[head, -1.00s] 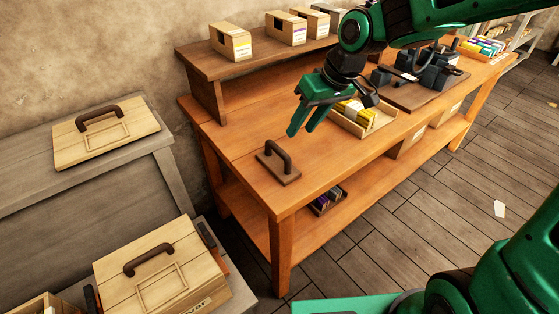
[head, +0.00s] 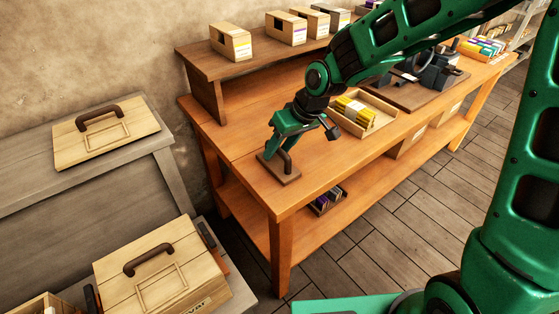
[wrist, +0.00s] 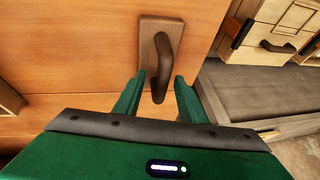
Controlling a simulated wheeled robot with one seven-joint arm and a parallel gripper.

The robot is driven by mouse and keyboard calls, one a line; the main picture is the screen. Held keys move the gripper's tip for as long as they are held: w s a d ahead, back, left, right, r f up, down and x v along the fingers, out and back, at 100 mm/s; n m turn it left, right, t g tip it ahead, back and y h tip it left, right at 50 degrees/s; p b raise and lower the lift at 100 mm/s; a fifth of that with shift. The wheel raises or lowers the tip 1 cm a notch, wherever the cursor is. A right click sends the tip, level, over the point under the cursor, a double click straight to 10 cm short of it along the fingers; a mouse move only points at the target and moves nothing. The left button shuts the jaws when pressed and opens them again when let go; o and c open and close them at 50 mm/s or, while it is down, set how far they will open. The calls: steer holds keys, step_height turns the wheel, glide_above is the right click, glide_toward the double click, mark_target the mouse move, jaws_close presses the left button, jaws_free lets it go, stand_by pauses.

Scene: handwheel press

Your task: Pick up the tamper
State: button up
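The tamper (head: 284,173) is a flat brown plate with a dark arched handle. It lies at the near left corner of the orange wooden workbench (head: 240,150). In the wrist view the tamper (wrist: 161,55) is ahead, with the lower end of its handle between the two green fingers. My gripper (head: 276,155) is above the tamper and partly hides its handle in the head view. In the wrist view my gripper (wrist: 158,88) is open, with a gap on each side of the handle. I cannot tell how far down the fingers reach.
A tray of yellow items (head: 360,113) sits on the bench to the right. A dark press (head: 437,72) stands farther along. A raised shelf (head: 205,62) with several small boxes is at the back. Handled wooden lids or boxes (head: 107,132) are at the left.

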steer(key=shift+w+a+f, duration=0.1)
steer(key=shift+a+f, duration=0.05)
steer(key=shift+f, duration=0.2)
jaws_close()
steer(key=shift+r, duration=0.15)
